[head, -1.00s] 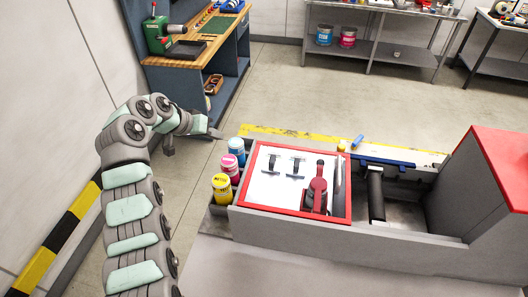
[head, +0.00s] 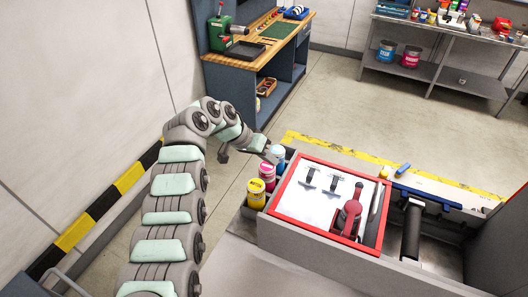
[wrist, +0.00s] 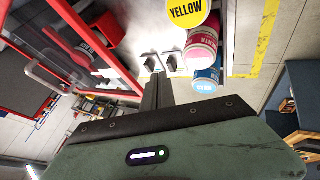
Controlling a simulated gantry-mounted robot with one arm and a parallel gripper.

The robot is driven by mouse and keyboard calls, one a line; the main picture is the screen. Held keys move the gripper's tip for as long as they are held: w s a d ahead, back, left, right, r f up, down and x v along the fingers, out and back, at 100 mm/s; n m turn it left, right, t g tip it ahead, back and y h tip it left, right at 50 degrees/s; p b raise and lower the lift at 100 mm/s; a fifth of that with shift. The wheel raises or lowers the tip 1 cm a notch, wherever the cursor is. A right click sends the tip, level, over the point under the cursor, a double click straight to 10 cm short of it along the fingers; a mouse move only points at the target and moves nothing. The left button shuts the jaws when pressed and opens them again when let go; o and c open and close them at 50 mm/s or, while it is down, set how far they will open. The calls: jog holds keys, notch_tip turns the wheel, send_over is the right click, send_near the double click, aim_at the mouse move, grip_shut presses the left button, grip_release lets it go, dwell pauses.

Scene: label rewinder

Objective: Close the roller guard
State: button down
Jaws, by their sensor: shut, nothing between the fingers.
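A red-framed rectangular panel (head: 321,243) lies over the left part of the grey machine, with white surface, dark clamps and a dark red handled part (head: 350,215) inside its outline. I cannot tell for sure whether this is the roller guard or how far it is open. The dark roller (head: 411,232) is exposed to its right. My gripper (head: 268,157) is shut and empty, left of the panel's far corner by the bottles. In the wrist view, the shut fingers (wrist: 157,92) point towards the bottles and clamps, and red frame bars (wrist: 92,42) show at left.
Yellow (head: 256,193), magenta (head: 268,172) and blue (head: 279,151) bottles stand along the machine's left side, close to my gripper. A blue bar (head: 426,198) runs behind the roller. A wooden-topped workbench (head: 262,55) stands behind. Open floor lies between.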

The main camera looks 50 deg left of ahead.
jog(key=d, duration=0.1)
jog(key=w+d+p, duration=0.1)
jog(key=d, duration=0.2)
jog(key=shift+w+f+p, duration=0.1)
jog(key=shift+w+p, duration=0.2)
dwell(0.3)
